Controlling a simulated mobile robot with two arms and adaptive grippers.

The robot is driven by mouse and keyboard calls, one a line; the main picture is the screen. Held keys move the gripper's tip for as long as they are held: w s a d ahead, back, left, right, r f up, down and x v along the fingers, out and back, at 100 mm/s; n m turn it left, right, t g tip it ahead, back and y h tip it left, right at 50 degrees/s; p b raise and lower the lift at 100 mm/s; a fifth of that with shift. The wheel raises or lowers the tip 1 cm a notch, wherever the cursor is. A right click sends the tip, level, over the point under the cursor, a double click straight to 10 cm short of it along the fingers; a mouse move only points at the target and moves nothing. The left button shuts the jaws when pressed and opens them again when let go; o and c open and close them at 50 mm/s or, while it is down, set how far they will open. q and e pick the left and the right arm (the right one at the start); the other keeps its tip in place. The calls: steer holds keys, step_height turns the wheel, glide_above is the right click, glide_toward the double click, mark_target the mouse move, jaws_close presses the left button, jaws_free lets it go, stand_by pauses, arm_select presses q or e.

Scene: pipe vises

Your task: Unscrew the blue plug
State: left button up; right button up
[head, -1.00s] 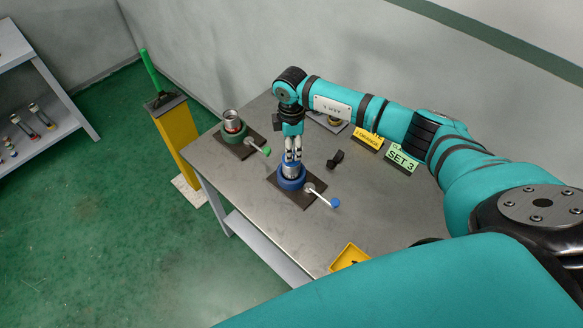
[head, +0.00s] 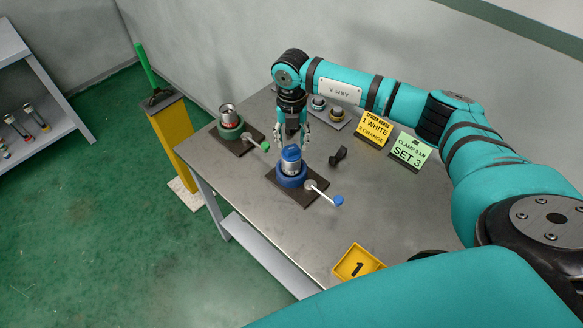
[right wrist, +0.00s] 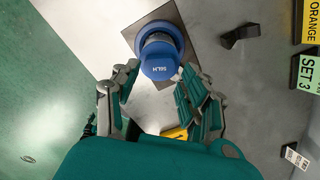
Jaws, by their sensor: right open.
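The blue plug (head: 291,153) sits upright on top of a silver pipe held in the blue vise (head: 290,180), which stands on a dark plate with a blue-tipped handle (head: 337,200). In the right wrist view the plug (right wrist: 160,60) shows a white marking that looks like "56LH". My right gripper (head: 292,135) is open, its fingers spread and empty just behind and above the plug. In the right wrist view the gripper's fingers (right wrist: 156,86) stand apart on the near side of the plug, with no clear contact. My left gripper is not in view.
A green vise (head: 229,130) with a pipe stands to the left. A small black object (head: 337,156) lies right of the blue vise. Signs (head: 375,128) and a small plate with fittings (head: 328,117) stand behind. A yellow tray (head: 357,262) is at the front edge.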

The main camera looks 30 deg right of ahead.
mark_target(291, 154)
steer(key=n+b, duration=0.1)
steer(key=n, duration=0.2)
steer(key=n+b, duration=0.2)
steer(key=n, duration=0.1)
steer(key=n+b, duration=0.1)
steer(key=n, duration=0.2)
steer(key=shift+f, duration=0.3)
steer(key=n+b, duration=0.1)
steer(key=n, duration=0.2)
steer(key=shift+r, duration=0.2)
steer(key=n+b, duration=0.2)
steer(key=n, duration=0.2)
steer(key=shift+f, duration=0.2)
steer(key=n+b, duration=0.1)
steer(key=n, duration=0.1)
steer(key=shift+r+n, duration=0.1)
steer(key=shift+n, duration=0.3)
steer(key=shift+r+n, duration=0.15)
steer(key=shift+n, duration=0.25)
steer(key=shift+f+b, duration=1.05)
steer(key=shift+f, duration=0.1)
